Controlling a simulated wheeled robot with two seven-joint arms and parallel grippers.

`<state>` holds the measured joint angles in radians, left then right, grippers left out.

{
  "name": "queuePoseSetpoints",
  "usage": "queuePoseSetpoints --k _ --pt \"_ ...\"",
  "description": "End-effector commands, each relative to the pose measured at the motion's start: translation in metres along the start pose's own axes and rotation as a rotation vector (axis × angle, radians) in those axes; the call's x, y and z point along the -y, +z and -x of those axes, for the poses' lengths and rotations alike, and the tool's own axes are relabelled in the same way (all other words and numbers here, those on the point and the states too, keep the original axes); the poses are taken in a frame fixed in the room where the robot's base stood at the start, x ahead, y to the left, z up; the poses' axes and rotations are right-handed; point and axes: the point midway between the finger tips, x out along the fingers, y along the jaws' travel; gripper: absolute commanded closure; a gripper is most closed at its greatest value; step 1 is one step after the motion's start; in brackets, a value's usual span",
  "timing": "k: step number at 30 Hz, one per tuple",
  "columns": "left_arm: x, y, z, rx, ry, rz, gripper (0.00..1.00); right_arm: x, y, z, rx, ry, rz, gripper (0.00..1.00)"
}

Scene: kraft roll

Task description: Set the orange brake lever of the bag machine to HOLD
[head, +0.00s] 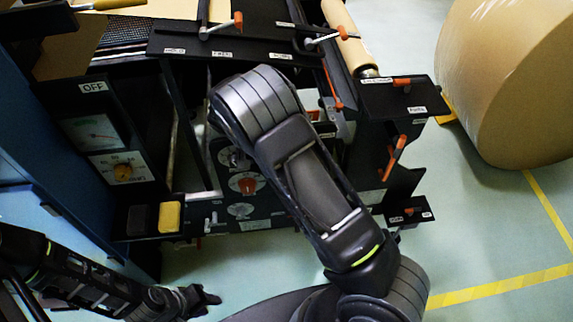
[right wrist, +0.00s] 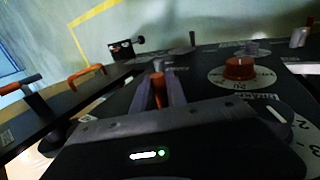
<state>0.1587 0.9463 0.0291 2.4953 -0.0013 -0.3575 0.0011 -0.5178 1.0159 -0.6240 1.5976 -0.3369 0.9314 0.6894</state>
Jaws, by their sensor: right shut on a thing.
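In the right wrist view my right gripper (right wrist: 160,98) is shut on an upright orange lever (right wrist: 157,84) that stands on the black machine panel (right wrist: 205,85). A label beside it is too blurred to read surely, so I cannot tell which setting the lever is at. In the head view my right arm covers the middle of the bag machine (head: 205,50) and hides the right gripper and this lever. My left gripper (head: 200,299) is low at the left, over the floor and apart from the machine; its fingers are too small and dark to judge.
A round orange knob (right wrist: 240,68) on a white dial stands right of the held lever. Other orange levers sit on the machine's top (head: 222,25) and right side (head: 396,152). A large brown roll (head: 520,85) stands at the right. Floor is open at lower right.

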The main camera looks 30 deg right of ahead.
Motion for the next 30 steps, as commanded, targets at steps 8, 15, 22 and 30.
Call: queuePoseSetpoints --k 8,15,22,30 --pt "0.004 0.000 -0.011 -0.001 0.000 0.000 0.66 0.015 0.002 -0.003 0.005 -0.002 0.000 1.00" --pt "0.004 0.000 -0.012 -0.001 0.000 0.000 0.66 0.019 0.002 -0.003 0.004 -0.006 0.001 1.00" --pt "0.004 0.000 -0.012 -0.001 0.000 0.000 0.66 0.022 0.003 -0.003 0.004 -0.010 0.003 1.00" --pt "0.004 0.000 -0.012 -0.001 0.000 0.000 0.66 0.021 0.002 -0.003 0.004 -0.009 0.003 0.64"
